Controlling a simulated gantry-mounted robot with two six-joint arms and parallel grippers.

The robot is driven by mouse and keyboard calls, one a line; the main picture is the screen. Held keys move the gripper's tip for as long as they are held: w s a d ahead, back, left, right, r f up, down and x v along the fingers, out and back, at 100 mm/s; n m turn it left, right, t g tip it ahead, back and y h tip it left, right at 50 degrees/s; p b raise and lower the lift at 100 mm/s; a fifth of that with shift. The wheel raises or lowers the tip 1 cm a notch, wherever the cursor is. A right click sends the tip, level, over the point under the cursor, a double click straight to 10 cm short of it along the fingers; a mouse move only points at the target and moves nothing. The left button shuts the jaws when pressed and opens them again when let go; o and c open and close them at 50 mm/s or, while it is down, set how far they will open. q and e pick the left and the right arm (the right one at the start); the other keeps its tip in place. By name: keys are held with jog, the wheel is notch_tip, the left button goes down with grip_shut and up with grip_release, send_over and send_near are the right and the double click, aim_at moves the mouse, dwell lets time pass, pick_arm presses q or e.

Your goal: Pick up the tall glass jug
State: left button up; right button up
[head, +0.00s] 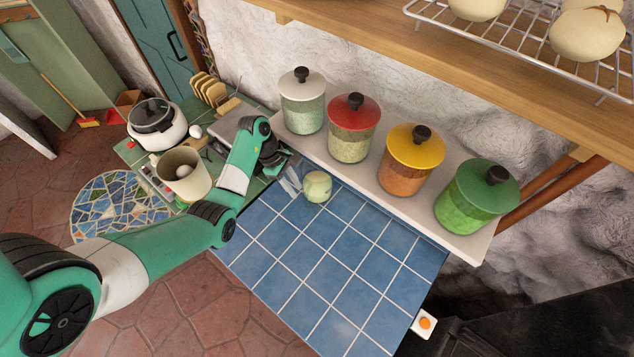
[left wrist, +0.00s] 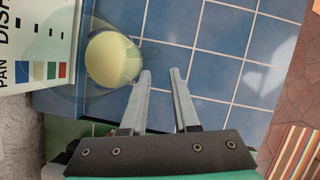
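A clear glass jug with pale yellow contents (head: 317,187) stands at the back left of the blue tiled counter, close to the shelf of jars. Its glass is hard to make out; the yellow part (left wrist: 113,58) shows best in the left wrist view. My left gripper (head: 290,183) is just left of the jug in the head view, low near the tiles. In the left wrist view its two fingers (left wrist: 161,76) stand apart with only blue tile between them. The left finger's tip is close beside the jug; I cannot tell whether they touch. My right gripper is not in view.
Several lidded jars, such as the red-lidded one (head: 352,128), stand on a white ledge (head: 453,240) behind the jug. A beige pot (head: 181,174) and a rice cooker (head: 156,125) are at left. The blue tiles (head: 325,277) in front are clear.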

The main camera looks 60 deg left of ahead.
pick_arm(q)
jog(key=x, duration=0.3)
jog(key=w+d+b+x, duration=0.1)
jog(key=x, duration=0.1)
grip_shut()
jog(key=shift+r, duration=0.1)
dwell(1.5)
